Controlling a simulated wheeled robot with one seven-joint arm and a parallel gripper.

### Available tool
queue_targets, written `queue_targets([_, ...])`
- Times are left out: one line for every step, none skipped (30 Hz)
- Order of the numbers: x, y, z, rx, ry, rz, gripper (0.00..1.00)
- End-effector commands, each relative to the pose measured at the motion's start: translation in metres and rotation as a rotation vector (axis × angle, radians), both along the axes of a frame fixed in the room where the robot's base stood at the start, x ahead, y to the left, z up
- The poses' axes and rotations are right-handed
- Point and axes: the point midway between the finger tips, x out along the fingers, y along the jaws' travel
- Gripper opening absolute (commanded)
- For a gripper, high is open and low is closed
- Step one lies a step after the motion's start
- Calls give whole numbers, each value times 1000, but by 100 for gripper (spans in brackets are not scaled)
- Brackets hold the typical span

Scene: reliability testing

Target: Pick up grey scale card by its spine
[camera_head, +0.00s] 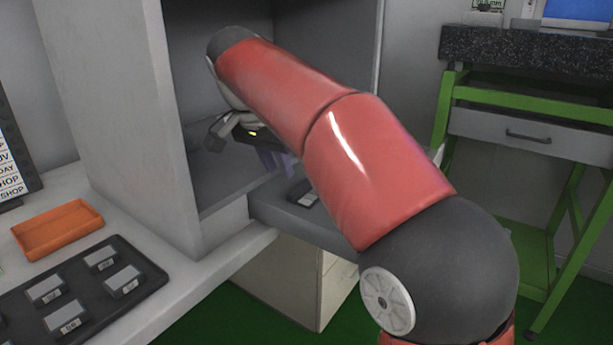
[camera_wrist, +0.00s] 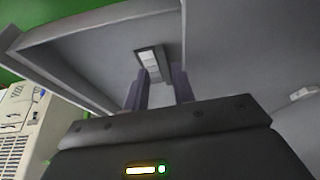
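A small dark card with pale grey patches, apparently the grey scale card (camera_head: 303,191), lies on the grey ledge at the front of the open cabinet. It also shows in the wrist view (camera_wrist: 149,59), just beyond my fingertips. My gripper (camera_head: 278,163) is in the cabinet opening, left of the card in the head view. In the wrist view my gripper (camera_wrist: 161,74) has its two purple-grey fingers apart, with nothing held between them. The near end of the card lies close to the left fingertip; I cannot tell whether they touch. My arm may hide part of the card in the head view.
A grey ledge (camera_head: 272,212) juts out in front. On the left counter are an orange tray (camera_head: 58,230) and a black tray (camera_head: 150,272) with several small blocks. A green-framed bench (camera_head: 450,100) stands right.

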Motion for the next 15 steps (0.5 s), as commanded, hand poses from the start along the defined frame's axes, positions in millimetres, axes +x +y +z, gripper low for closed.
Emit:
queue_targets([1, 0, -2, 0, 0, 0, 25])
queue_targets([1, 0, -5, 0, 0, -1, 25])
queue_targets([3, -1, -8, 0, 0, -1, 25])
queue_targets([4, -2, -12, 0, 0, -1, 25])
queue_targets([4, -3, -15, 0, 0, -1, 25])
queue_targets([6, -4, -20, 0, 1, -1, 25])
queue_targets([7, -5, -23, 0, 0, -1, 25])
queue_targets([8, -5, -26, 0, 0, -1, 25])
queue_targets([8, -6, -30, 0, 1, -1, 25])
queue_targets([9, -7, -34, 0, 1, -1, 25])
queue_targets([10, -8, -38, 0, 1, -1, 25])
queue_targets([11, -10, -45, 0, 2, -2, 25])
queue_targets([12, -11, -49, 0, 1, -3, 25])
queue_targets([13, -12, -54, 0, 1, -3, 25])
queue_targets([14, -13, -59, 0, 1, -3, 25])
